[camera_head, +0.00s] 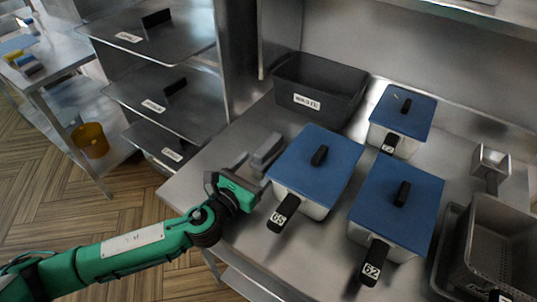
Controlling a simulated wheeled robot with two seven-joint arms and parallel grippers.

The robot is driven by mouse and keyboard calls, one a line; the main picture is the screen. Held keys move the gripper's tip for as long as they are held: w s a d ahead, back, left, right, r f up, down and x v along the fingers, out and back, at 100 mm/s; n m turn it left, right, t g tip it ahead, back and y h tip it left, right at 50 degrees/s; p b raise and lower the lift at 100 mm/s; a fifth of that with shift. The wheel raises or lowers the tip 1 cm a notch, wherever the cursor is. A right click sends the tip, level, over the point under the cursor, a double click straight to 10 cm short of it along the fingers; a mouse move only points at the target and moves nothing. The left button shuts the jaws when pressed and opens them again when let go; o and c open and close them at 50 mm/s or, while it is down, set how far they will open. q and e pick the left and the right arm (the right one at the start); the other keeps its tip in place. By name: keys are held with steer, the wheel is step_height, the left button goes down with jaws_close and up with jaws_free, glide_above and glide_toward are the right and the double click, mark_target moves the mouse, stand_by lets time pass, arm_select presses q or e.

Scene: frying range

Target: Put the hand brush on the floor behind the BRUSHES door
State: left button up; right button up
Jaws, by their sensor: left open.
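My left gripper (250,165) is over the left edge of the steel counter, beside a blue-lidded pan (318,165) labelled 65. It is open, and I see nothing held between its fingers. Several metal panels with black handles and small white labels are stacked at the upper left: a top one (185,40), a middle one (190,112) and a lower one (150,137). I cannot read their labels well enough to tell which says BRUSHES. I cannot make out a hand brush on the visible floor (40,205). My right gripper is not in view.
The steel counter (215,150) also bears a grey WASTE bin (320,88), a blue-lidded pan labelled 62 (397,205), another behind (403,112), and a basket (510,240) at right. A side table stands far left, with an orange bucket (90,140) beneath. Wooden floor is open at lower left.

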mark_target(265, 152)
arm_select(q)
steer(key=shift+w+d, duration=0.25)
steer(key=shift+w, duration=0.35)
steer(key=b+x, duration=0.1)
steer(key=x, duration=0.2)
steer(key=shift+w, duration=0.3)
steer(key=shift+w+d+r, duration=0.1)
steer(key=shift+w, duration=0.2)
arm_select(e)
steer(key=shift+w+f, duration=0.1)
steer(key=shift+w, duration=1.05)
arm_select(q)
steer(key=c, duration=1.2)
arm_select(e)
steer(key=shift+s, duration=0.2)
